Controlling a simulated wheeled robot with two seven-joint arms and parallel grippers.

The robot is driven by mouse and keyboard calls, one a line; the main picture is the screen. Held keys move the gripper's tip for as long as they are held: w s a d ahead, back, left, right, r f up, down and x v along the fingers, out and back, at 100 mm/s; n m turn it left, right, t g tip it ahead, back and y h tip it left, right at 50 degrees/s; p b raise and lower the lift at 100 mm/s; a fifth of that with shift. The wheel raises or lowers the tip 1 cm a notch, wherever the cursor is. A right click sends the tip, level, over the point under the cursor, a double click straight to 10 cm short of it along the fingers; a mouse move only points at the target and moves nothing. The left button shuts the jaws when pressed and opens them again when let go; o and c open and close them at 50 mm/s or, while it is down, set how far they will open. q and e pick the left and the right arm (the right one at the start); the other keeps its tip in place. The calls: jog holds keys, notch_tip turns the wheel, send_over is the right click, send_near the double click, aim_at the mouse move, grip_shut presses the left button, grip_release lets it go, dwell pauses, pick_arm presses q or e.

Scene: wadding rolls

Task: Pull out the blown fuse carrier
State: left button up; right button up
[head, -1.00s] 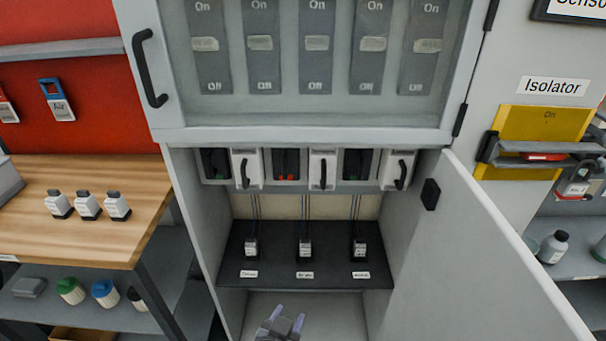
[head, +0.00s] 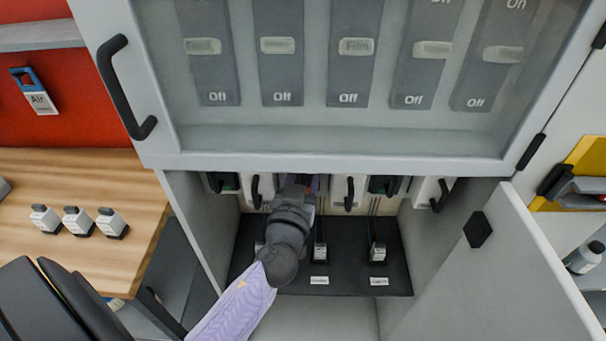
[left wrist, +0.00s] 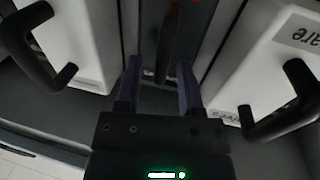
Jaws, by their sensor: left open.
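The blown fuse carrier is the dark one with a red mark and a black handle. In the left wrist view this carrier (left wrist: 172,40) is upright ahead, between two white carriers. My left gripper (left wrist: 158,72) is open and empty, its two fingers pointing at the dark carrier with the black handle lying between their lines. I cannot tell whether they touch it. In the head view my left gripper (head: 298,186) is under the cabinet's upper door at the carrier row and hides most of that carrier. My right gripper is not in view.
White carriers (head: 349,192) with black handles flank it closely; the left wrist view shows one on the left (left wrist: 75,45) and one labelled spare (left wrist: 275,60). A green-marked dark carrier (head: 384,185) is further right. Below is a black shelf (head: 345,285); the open cabinet door (head: 520,270) stands right.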

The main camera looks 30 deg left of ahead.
pick_arm(q)
jog(key=shift+w+a, duration=0.1)
jog(key=shift+w, duration=0.2)
grip_shut()
dwell(1.3)
